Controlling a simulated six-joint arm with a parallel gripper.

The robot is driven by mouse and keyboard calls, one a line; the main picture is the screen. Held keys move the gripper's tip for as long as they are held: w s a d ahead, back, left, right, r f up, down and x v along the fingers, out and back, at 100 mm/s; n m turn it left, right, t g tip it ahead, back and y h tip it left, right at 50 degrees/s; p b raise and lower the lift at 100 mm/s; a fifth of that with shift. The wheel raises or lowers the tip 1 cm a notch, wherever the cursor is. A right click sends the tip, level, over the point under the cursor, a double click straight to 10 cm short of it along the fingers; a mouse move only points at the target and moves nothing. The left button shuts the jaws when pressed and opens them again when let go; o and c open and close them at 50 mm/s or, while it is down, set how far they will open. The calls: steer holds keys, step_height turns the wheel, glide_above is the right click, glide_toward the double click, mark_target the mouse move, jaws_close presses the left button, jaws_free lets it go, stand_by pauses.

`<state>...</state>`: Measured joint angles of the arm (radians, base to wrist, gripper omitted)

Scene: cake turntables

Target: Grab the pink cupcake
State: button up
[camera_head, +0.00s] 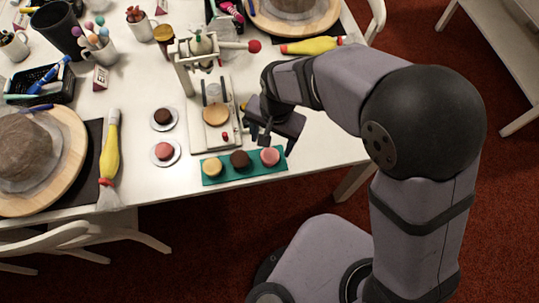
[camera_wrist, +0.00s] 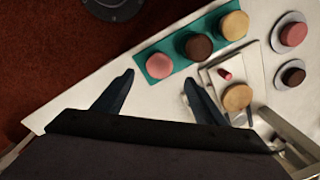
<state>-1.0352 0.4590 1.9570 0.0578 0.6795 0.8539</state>
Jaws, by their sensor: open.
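Two pink cupcakes show. One pink cupcake (camera_head: 270,156) is at the right end of a green tray (camera_head: 223,177) near the table's front edge; it is at the tray's left end in the wrist view (camera_wrist: 159,65). The other pink cupcake (camera_head: 164,151) sits on a small round plate to the left, and shows at the right of the wrist view (camera_wrist: 293,34). My gripper (camera_head: 269,138) is just above and behind the tray's pink cupcake in the head view. In the wrist view its fingers (camera_wrist: 157,84) are spread and empty, apart from the cupcake.
A yellow cupcake (camera_head: 212,167) and a brown cupcake (camera_head: 239,159) share the tray. A white press-like stand (camera_head: 185,72) with a tan disc (camera_head: 215,114) stands behind it. A brown cupcake (camera_head: 162,117) sits on another plate. A yellow-handled brush (camera_head: 110,150) lies left. Table space right of the tray is clear.

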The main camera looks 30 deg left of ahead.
mark_target(271, 154)
steer(key=shift+a+f+p, duration=0.15)
steer(key=shift+f+p, duration=0.8)
steer(key=shift+f, duration=2.65)
steer(key=c, duration=1.1)
